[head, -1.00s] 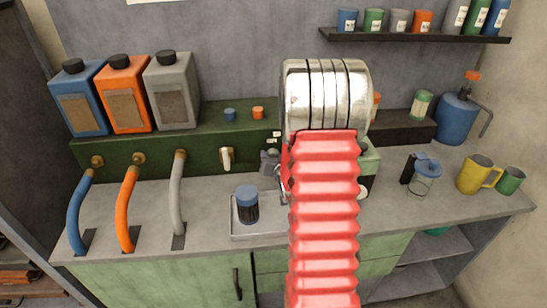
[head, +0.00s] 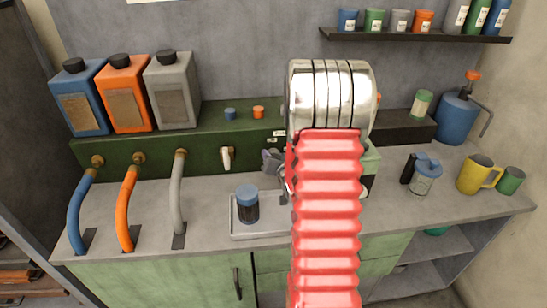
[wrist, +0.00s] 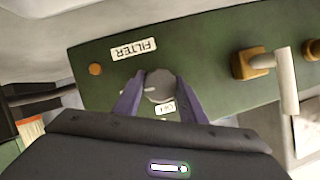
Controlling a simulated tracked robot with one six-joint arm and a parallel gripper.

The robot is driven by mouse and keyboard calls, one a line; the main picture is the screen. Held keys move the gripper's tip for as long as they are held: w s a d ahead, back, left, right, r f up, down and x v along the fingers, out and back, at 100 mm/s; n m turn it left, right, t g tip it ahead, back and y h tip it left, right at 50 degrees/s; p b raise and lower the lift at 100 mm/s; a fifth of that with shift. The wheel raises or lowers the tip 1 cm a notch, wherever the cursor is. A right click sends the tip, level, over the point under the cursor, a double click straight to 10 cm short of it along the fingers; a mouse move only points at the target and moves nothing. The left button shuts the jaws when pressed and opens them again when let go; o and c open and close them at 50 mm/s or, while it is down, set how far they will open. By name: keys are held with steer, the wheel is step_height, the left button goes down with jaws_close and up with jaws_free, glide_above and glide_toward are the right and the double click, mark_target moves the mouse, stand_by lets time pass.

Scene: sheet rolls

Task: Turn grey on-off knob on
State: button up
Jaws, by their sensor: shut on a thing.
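The grey knob (wrist: 158,84) is on the green panel in the wrist view, with a short pale mark on its face. A small white label (wrist: 165,108), seemingly reading OFF, is beside it. A FILTER label (wrist: 134,49) is upside down near it. My gripper (wrist: 160,88) has one purple finger on each side of the knob and is shut on it. In the head view my gripper (head: 271,160) is at the front of the green unit (head: 200,145), partly behind my red arm. The knob cannot be made out there.
A white-handled spigot (head: 227,158) is left of my gripper. A grey tray (head: 237,228) with a dark blue-topped jar (head: 247,204) is below it. Blue, orange and grey hoses (head: 177,200) are further left. A glass jug (head: 425,178) and yellow mug (head: 476,174) are at right.

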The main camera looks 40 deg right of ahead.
steer(key=o, duration=1.1)
steer(key=shift+c, duration=0.2)
